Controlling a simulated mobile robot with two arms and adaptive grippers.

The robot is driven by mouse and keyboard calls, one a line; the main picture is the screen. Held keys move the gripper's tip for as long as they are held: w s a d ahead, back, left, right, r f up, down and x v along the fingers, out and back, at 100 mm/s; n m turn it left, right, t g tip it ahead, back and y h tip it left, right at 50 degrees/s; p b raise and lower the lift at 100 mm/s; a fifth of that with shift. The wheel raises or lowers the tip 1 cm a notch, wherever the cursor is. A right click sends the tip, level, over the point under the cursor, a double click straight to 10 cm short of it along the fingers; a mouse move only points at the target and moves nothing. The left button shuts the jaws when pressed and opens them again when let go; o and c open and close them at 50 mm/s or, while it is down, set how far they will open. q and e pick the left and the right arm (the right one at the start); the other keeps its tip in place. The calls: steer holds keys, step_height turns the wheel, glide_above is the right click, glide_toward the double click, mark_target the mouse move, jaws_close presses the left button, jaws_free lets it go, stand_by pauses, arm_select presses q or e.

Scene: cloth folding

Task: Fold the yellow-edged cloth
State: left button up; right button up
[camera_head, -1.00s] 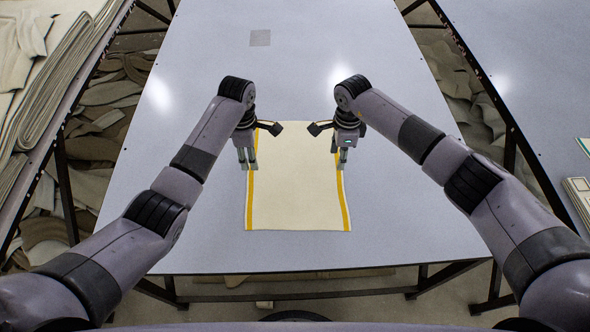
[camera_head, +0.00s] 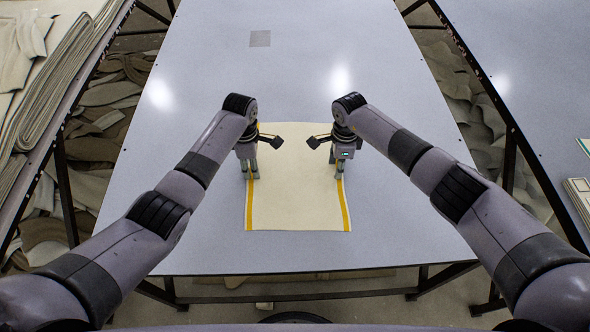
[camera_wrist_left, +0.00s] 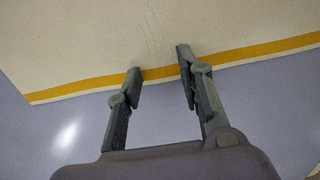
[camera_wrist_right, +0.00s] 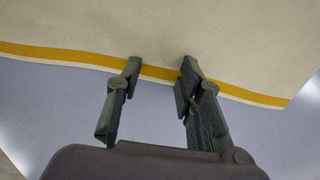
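The cream cloth (camera_head: 297,190) with a yellow stripe along its left and right edges lies flat on the grey table. My left gripper (camera_head: 252,177) is at the cloth's left edge. In the left wrist view its fingers (camera_wrist_left: 160,75) are apart, with the yellow stripe and cloth edge between them. My right gripper (camera_head: 341,176) is at the right edge. In the right wrist view its fingers (camera_wrist_right: 159,70) are apart, with the stripe between them. The wrist views show slight ripples in the cloth near the fingers. The cloth's far part is partly hidden behind the grippers.
The grey table (camera_head: 190,230) is mostly bare around the cloth. A small grey square (camera_head: 260,38) lies near its far end. Stacked cloths (camera_head: 60,75) lie on a table at the left. Another table (camera_head: 530,60) stands at the right. Gaps separate the tables.

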arm_select(q)
steer(key=shift+s+f, duration=0.1)
steer(key=shift+f, duration=0.1)
jaws_close()
arm_select(e)
steer(key=shift+f, duration=0.15)
jaws_close()
stand_by(0.7)
arm_select(q)
steer(key=shift+r, duration=0.1)
